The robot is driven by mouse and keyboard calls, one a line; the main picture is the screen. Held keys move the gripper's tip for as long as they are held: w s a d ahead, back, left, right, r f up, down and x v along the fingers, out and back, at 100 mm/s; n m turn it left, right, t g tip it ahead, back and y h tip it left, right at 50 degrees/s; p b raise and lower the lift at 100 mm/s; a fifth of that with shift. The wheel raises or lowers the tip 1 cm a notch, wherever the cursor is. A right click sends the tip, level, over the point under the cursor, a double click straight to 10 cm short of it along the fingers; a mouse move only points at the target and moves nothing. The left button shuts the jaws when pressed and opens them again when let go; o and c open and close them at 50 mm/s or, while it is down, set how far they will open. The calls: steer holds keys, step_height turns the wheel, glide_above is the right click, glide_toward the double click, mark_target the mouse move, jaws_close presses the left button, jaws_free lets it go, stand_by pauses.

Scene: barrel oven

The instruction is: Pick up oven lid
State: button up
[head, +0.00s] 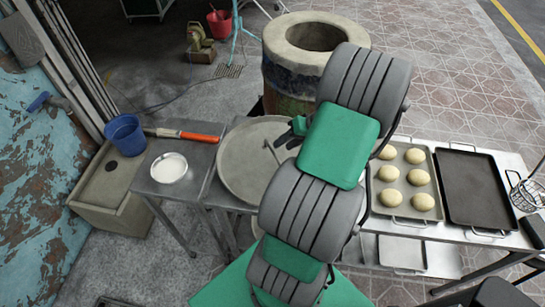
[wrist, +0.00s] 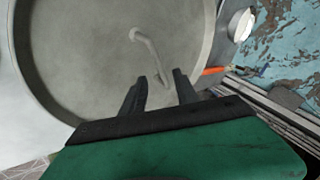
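The oven lid (head: 236,165) is a large round grey disc with a raised rim, lying on the metal table left of my arm. It fills much of the wrist view (wrist: 85,60). Its thin bent handle (wrist: 150,48) stands near the middle; part of it also shows in the head view (head: 271,152). My gripper (head: 293,133) is over the lid's upper right part, partly hidden by my arm. In the wrist view my gripper (wrist: 160,78) has its two dark fingers apart and empty. One handle end reaches between the fingertips in the picture; I cannot tell the height gap.
The barrel oven (head: 290,75) stands behind the table with its top open. A tray of dough balls (head: 433,208) and a dark empty tray (head: 472,185) are on the right. A white bowl (head: 169,168), an orange-handled tool (head: 200,137) and a blue bucket (head: 125,134) are left.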

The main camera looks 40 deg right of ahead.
mark_target(273, 150)
steer(key=p+x, duration=0.1)
steer(key=x, duration=0.6)
steer(key=shift+w+a+f+p, duration=0.1)
steer(key=shift+w+a+p, duration=0.1)
steer(key=shift+p, duration=0.2)
jaws_close()
steer(key=shift+d, duration=0.1)
stand_by(0.7)
